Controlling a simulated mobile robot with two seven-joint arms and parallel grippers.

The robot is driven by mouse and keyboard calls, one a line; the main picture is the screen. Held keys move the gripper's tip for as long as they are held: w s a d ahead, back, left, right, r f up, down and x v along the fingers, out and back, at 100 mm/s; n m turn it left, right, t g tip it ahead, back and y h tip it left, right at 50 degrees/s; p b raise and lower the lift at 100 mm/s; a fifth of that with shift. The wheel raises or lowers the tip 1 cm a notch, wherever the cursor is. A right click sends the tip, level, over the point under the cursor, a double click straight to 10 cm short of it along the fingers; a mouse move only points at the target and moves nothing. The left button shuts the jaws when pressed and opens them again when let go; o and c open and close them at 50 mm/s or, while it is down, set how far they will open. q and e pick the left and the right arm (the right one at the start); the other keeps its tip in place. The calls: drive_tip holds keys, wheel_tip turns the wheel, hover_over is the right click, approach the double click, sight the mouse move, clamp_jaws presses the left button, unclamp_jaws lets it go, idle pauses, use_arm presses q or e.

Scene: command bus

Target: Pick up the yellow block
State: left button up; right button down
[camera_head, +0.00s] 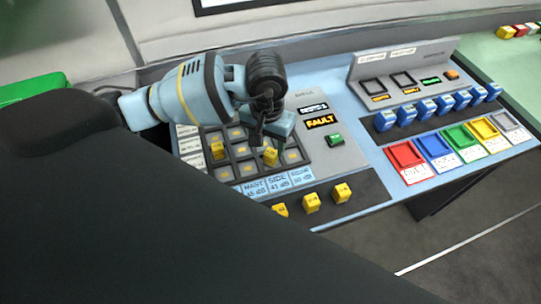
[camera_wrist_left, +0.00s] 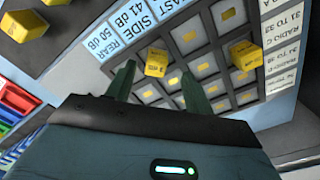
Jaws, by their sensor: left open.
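A yellow block (camera_head: 270,156) stands on the dark grid panel (camera_head: 240,172) of the console, on the right side of the grid. My left gripper (camera_head: 262,137) is open just above and beside it in the head view. In the left wrist view this block (camera_wrist_left: 157,62) shows beyond and between the two open fingers (camera_wrist_left: 160,88), with nothing held. A second yellow block (camera_head: 217,150) stands on the grid further left; it also shows in the left wrist view (camera_wrist_left: 245,53). Several more yellow blocks (camera_head: 311,202) stand on the dark front strip. My right gripper is not in view.
Right of the grid are a FAULT display (camera_head: 321,122) and a green button (camera_head: 335,139). Further right, several blue blocks (camera_head: 430,107) stand in a row behind coloured trays (camera_head: 405,155). A large dark shape covers the lower left of the head view.

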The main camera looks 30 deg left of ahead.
sight(269, 155)
use_arm(q)
drive_tip(key=f, duration=0.5)
drive_tip(key=shift+d, duration=0.2)
drive_tip(key=c, duration=1.1)
wheel_tip(269, 155, up, 10)
drive_tip(key=shift+r, duration=0.1)
clamp_jaws()
